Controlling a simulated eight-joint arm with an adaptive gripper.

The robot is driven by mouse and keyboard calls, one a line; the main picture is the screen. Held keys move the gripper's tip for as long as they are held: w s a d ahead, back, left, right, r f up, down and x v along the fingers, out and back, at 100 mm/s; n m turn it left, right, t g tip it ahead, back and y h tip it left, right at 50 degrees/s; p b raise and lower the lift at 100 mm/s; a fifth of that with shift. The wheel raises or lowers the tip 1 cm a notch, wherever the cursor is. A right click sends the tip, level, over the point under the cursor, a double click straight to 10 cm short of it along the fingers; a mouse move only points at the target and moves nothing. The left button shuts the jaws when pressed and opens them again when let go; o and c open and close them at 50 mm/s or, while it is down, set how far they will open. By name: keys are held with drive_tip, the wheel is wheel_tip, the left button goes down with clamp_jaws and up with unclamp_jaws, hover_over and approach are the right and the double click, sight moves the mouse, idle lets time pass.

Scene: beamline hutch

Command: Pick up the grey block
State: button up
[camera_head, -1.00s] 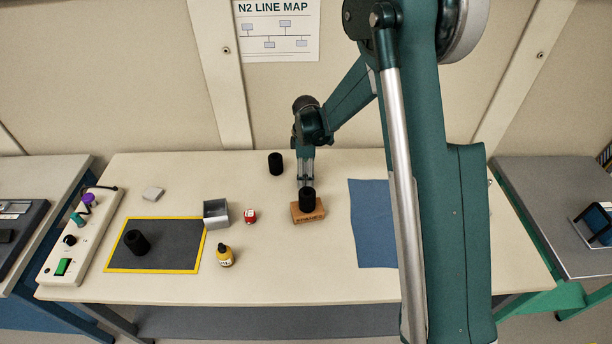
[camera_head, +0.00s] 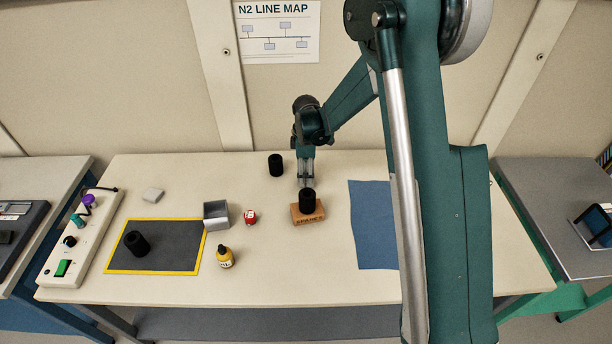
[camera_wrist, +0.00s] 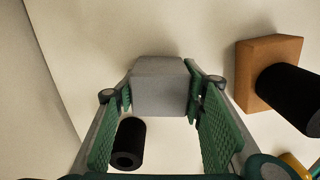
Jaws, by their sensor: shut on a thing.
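The grey block (camera_wrist: 160,85) is between the two green ridged pads of my gripper (camera_wrist: 161,95) in the wrist view. Both pads touch its sides, and my gripper is shut on it. In the head view my gripper (camera_head: 306,183) points down just behind a wooden block with a black cylinder on it. I cannot make out the grey block there; the cylinder and wooden block stand in front of the fingertips. I cannot tell whether the block is clear of the table.
The wooden block (camera_head: 309,219) bears a black cylinder (camera_head: 307,203) close in front. Another black cylinder (camera_head: 276,165) stands behind left. A blue mat (camera_head: 373,225) lies right, bare where visible.

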drive_tip(key=shift+r+p, duration=0.45)
drive_tip(key=shift+r, duration=4.25)
